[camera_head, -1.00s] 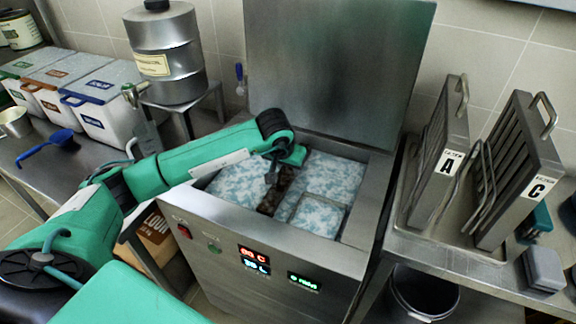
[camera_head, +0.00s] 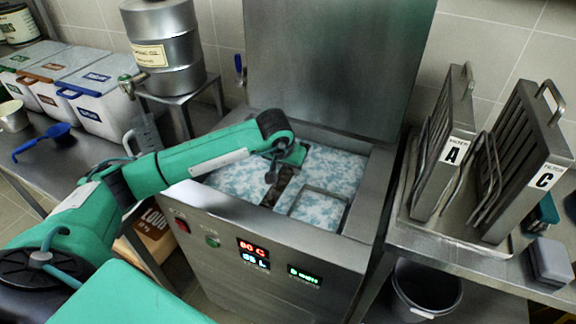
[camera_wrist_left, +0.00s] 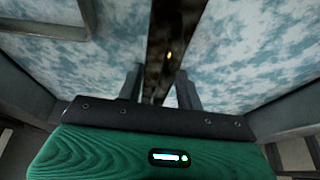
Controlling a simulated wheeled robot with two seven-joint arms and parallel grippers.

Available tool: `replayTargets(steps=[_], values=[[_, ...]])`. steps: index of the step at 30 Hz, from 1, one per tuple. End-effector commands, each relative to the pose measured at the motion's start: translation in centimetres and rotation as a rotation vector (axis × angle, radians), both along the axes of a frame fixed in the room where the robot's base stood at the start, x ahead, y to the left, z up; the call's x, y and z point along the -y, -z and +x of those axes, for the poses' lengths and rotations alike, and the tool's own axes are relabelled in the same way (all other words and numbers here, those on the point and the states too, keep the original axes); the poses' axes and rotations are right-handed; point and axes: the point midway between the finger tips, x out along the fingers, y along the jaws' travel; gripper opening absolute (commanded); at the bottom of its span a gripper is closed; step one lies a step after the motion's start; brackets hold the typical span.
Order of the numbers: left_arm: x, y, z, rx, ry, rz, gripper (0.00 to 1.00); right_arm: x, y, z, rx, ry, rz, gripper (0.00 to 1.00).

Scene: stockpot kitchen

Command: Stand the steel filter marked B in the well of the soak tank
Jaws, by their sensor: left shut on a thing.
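The soak tank (camera_head: 270,262) stands in the middle with its lid (camera_head: 325,65) raised and blue-white foam (camera_head: 335,165) inside. My left gripper (camera_head: 272,172) reaches down over the foam. In the left wrist view my left gripper (camera_wrist_left: 160,92) has its fingers on either side of a dark brown, dirty strip (camera_wrist_left: 172,45), shut on it. This looks like the top edge of the filter, low in the tank; it also shows in the head view (camera_head: 279,188). No letter B shows, and its lower part is hidden. My right gripper is not in view.
Filters A (camera_head: 440,150) and C (camera_head: 525,160) stand in a rack on the right bench. A square metal frame (camera_head: 321,192) sits in the foam near the tank's front right. A steel drum (camera_head: 168,45) and lidded bins (camera_head: 100,95) are at left.

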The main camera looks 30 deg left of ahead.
Motion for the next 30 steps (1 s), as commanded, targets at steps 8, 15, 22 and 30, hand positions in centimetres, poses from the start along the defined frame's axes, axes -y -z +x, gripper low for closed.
replayTargets(steps=[8, 15, 22, 30], values=[[-0.02, -0.15, 0.10, 0.004, -0.001, -0.001, 0.00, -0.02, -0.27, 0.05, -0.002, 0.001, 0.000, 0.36], [-0.02, -0.13, 0.10, 0.004, -0.001, -0.001, 0.00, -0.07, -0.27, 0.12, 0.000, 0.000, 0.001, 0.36], [-0.02, 0.19, 0.10, 0.005, -0.001, -0.001, 0.00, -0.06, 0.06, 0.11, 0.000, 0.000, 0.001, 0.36], [-0.03, 0.65, 0.10, 0.005, -0.001, -0.001, 0.00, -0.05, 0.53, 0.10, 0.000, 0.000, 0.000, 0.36]])
